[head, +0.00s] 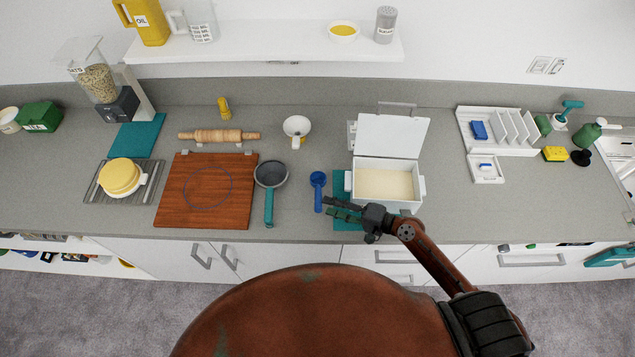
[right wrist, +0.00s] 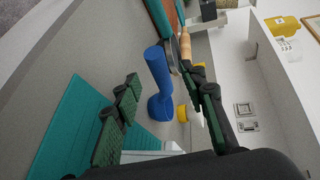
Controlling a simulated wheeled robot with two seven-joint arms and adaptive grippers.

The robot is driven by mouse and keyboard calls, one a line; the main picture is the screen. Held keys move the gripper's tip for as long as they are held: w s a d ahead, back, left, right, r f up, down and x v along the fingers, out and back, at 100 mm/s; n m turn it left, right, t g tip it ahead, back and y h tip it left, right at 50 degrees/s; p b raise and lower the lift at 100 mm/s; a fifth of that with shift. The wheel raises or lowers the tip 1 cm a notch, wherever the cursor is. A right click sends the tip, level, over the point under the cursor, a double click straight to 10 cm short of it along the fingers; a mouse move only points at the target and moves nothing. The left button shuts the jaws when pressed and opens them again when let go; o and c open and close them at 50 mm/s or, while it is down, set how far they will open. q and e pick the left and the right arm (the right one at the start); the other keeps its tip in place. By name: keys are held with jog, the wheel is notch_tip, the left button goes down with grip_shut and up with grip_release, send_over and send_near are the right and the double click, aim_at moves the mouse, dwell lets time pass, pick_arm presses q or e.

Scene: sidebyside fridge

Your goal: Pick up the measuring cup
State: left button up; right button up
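In the right wrist view the measuring cup (right wrist: 160,85) appears between the two spread green-padded fingers (right wrist: 162,62). I cannot tell whether a finger touches it. My left gripper is not in view.
A white funnel-like piece (head: 297,127) is behind.

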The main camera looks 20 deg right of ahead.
aim_at(318, 193)
jog(key=x, duration=0.2)
jog(key=shift+w+a+p, duration=0.2)
jog(key=shift+p, duration=0.2)
jog(key=shift+w+a+f, duration=0.3)
jog(key=shift+w+a, duration=0.05)
jog(key=shift+a, duration=0.15)
jog(key=c, duration=1)
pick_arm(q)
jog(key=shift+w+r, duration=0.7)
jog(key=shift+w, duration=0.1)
pick_arm(e)
grip_shut()
